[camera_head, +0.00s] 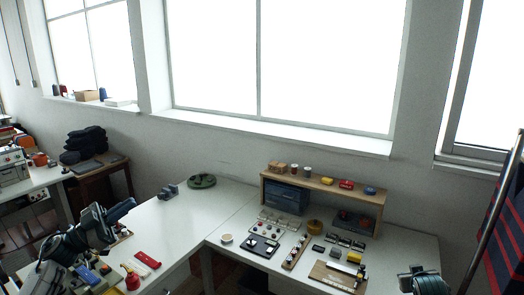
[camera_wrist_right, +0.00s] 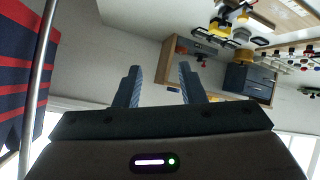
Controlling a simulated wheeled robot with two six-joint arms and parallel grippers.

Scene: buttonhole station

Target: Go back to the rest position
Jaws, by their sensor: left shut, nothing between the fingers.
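My left gripper (camera_head: 124,208) is at the left in the head view, over the left part of the white table. It is shut and empty, with its dark fingers pointing to the right. My right arm shows at the lower right edge of the head view, where its fingers cannot be made out. In the right wrist view my right gripper (camera_wrist_right: 158,72) has its two blue-grey fingers apart with nothing between them. It is open and clear of the things beyond it.
A wooden shelf (camera_head: 323,196) stands at the back of the white table (camera_head: 180,219). A blue drawer box (camera_head: 286,197), a tape roll (camera_head: 314,226) and a wooden board (camera_head: 336,278) are there. A striped cloth (camera_wrist_right: 18,70) and metal pole (camera_wrist_right: 38,75) stand near the right arm.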

